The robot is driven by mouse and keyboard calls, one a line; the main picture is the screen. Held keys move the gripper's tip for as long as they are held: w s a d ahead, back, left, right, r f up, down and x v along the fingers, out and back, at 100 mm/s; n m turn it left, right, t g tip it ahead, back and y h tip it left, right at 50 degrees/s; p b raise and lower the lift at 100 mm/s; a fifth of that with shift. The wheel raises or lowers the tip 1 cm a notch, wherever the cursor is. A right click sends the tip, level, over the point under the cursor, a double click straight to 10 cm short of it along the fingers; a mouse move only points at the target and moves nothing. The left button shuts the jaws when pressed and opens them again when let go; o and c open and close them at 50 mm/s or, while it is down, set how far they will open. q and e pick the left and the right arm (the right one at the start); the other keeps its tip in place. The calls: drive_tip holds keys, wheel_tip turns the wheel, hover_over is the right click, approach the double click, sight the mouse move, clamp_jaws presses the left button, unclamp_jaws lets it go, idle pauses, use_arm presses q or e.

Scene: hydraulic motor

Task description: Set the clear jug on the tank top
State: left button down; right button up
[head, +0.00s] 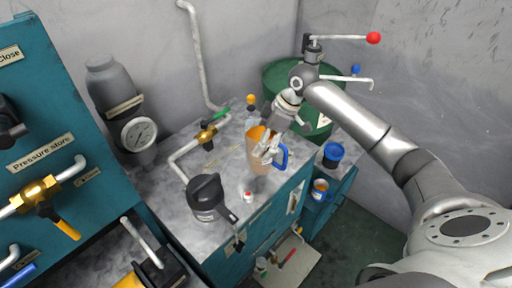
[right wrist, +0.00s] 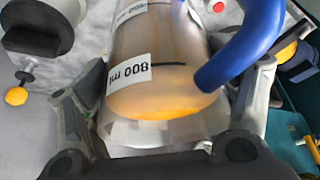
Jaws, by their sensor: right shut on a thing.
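The clear jug (head: 258,160) holds orange liquid and has a blue handle on its right. It looks roughly upright, over the grey worktop near its right edge; I cannot tell whether its base touches. My right gripper (head: 269,145) is shut on the jug, its fingers around the body. In the right wrist view the jug (right wrist: 160,75) fills the middle, with an 800 ml mark, between the fingers of the right gripper (right wrist: 160,130). A green round drum (head: 277,80), possibly the tank, stands behind my right arm, which hides part of its top. My left gripper is not in view.
A black-lidded pot (head: 206,195) and a small red-and-white item (head: 248,196) stand on the grey worktop (head: 215,235). A brass valve with pipe (head: 207,135) is left of the jug. A blue container (head: 332,154) and a cup (head: 320,190) are to the right.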

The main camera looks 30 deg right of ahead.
drive_tip(key=shift+w+a+f, duration=0.35)
drive_tip(key=shift+w+f, duration=0.1)
drive_tip(key=shift+f, duration=0.1)
drive_tip(key=shift+w+a+f, duration=0.35)
drive_tip(key=shift+w+f, duration=0.1)
drive_tip(key=shift+f, duration=0.1)
wheel_tip(320, 180, down, 3)
drive_tip(key=shift+w+a+r+p, duration=0.1)
drive_tip(key=shift+p, duration=1.05)
drive_tip(key=shift+f, duration=0.4)
drive_tip(key=o, duration=1.8)
drive_tip(key=shift+f, duration=0.15)
drive_tip(key=b+v, duration=0.2)
drive_tip(key=v, duration=1)
drive_tip(key=shift+b, duration=0.3)
